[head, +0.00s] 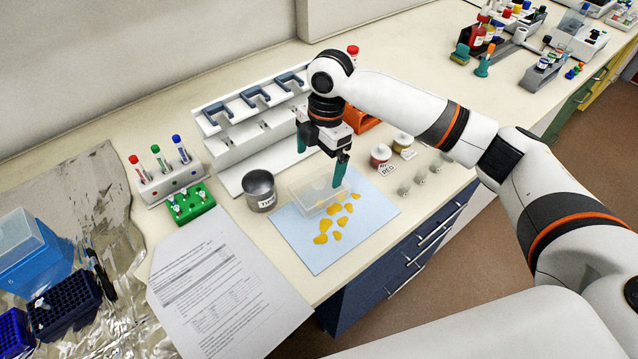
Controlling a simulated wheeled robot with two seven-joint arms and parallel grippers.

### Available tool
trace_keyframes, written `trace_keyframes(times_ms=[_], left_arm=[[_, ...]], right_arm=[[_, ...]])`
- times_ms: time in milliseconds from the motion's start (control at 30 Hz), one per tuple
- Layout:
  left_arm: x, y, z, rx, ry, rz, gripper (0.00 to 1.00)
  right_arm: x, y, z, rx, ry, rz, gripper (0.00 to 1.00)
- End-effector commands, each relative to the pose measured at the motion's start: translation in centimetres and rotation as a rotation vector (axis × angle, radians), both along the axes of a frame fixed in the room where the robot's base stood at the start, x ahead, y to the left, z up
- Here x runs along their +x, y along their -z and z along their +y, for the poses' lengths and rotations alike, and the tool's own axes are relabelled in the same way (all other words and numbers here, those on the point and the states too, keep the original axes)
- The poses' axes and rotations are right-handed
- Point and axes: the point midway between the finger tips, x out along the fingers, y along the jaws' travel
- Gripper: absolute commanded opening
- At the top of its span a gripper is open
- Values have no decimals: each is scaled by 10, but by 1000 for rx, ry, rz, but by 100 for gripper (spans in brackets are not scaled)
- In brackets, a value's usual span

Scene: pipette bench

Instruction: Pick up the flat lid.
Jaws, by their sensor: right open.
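A clear, see-through box (318,196) stands on the light blue mat (363,222). A pale flat top, which may be the flat lid, shows at its upper side; I cannot tell lid from box clearly. My right gripper (321,164) points down over the box, its two green fingers spread apart with nothing seen between them. The nearer finger overlaps the box's right back corner in the picture; I cannot tell whether it touches. My left gripper is not in view.
Several yellow pieces (321,239) lie on the mat in front of the box. A metal cup (260,190) stands close on its left, a white pipette rack (226,141) behind. Labelled jars (381,157) and small vials stand right. Printed paper (224,290) lies front left.

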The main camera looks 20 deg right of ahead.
Motion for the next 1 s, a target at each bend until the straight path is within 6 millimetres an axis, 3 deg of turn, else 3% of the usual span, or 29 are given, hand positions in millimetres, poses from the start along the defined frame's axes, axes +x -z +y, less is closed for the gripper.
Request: trace_keyframes(times_ms=[400, 700, 1000], left_arm=[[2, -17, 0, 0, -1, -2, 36], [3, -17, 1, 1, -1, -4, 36], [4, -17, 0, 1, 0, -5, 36]], right_arm=[[-8, 48, 1, 0, 1, 1, 100], [-8, 55, 1, 0, 0, -2, 100], [-8, 55, 1, 0, 0, -2, 56]])
